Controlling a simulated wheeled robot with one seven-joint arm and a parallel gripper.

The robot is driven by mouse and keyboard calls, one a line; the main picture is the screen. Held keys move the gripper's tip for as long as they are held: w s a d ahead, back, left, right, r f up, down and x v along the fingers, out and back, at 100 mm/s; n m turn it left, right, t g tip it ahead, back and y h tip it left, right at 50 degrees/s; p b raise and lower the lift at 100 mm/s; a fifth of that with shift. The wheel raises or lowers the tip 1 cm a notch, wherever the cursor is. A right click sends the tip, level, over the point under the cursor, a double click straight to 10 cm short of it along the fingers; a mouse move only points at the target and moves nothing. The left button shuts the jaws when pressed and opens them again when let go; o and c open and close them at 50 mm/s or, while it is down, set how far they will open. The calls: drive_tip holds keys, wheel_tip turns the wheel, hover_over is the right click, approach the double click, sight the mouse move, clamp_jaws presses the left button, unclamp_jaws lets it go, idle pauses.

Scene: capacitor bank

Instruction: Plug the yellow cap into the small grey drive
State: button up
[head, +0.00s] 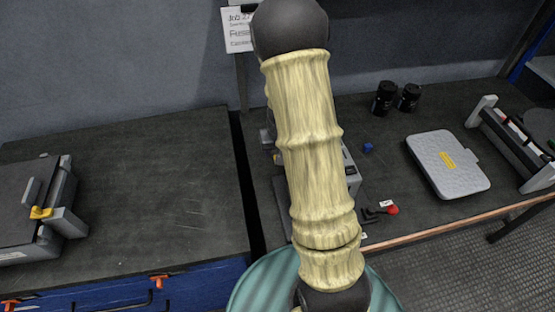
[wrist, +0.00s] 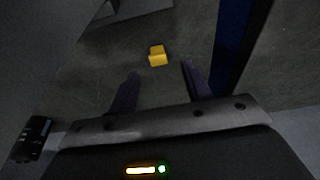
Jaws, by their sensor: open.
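The yellow cap (wrist: 157,54) is a small block on the dark bench top in the wrist view, just beyond my fingertips and roughly between their lines. My gripper (wrist: 160,70) is open, with nothing between its two dark fingers. In the head view my arm hides the gripper, and I cannot make out this cap there. A grey box (head: 351,172), partly hidden behind my arm, may be the small grey drive; I cannot tell for sure.
A grey device with a yellow lever (head: 41,212) is at left. The left bench (head: 150,190) is mostly clear.

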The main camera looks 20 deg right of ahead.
drive_tip(key=b+x, duration=0.1)
drive_tip(key=x, duration=0.3)
drive_tip(key=shift+d+f, duration=0.2)
drive_tip(key=shift+f, duration=0.15)
drive_tip(key=shift+w+f, duration=0.2)
drive_tip(key=shift+f, duration=0.05)
drive_tip(key=shift+w, duration=0.1)
drive_tip(key=shift+a, duration=0.1)
drive_tip(key=c, duration=0.5)
drive_tip(key=shift+s, duration=0.2)
drive_tip(key=c, duration=0.5)
